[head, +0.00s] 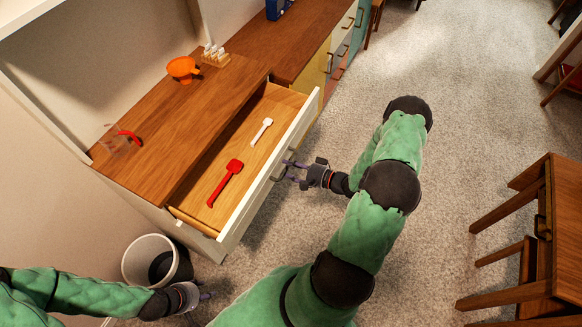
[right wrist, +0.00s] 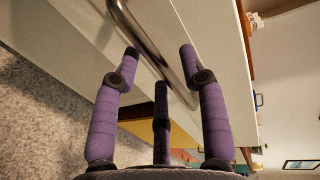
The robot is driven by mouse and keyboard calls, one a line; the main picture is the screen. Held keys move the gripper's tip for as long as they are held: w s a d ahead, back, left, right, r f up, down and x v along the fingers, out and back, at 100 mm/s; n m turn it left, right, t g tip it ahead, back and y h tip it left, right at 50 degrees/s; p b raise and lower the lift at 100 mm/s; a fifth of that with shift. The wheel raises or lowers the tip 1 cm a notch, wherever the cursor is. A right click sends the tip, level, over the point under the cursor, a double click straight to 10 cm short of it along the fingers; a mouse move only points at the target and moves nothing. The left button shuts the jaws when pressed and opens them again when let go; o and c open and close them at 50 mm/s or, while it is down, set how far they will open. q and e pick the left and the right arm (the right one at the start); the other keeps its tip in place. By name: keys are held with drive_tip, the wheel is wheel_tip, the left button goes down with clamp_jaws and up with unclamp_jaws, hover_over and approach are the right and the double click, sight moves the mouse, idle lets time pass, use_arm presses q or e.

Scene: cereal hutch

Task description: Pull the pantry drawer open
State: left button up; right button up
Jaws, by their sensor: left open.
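The pantry drawer (head: 291,143) stands pulled out from the wooden-topped cabinet, with its inside showing. A red spatula (head: 226,184) and a white spatula (head: 261,131) lie on its floor. My right gripper (head: 287,170) is at the drawer's front, by its bar handle (head: 277,172). In the right wrist view the metal handle (right wrist: 150,40) runs between the purple fingertips of my right gripper (right wrist: 160,55). These fingers are spread apart, and I cannot tell whether they touch the bar. My left gripper (head: 205,297) is open and empty at the lower left, away from the drawer.
A grey-white bin (head: 136,262) stands on the carpet beside the cabinet. An orange funnel (head: 183,68) and a small rack (head: 215,57) are on the countertop. Wooden furniture (head: 520,235) stands at the right. The carpet in front of the drawer is clear except for my arm.

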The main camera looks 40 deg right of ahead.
drive_tip(key=v, duration=1.2)
idle(0.6)
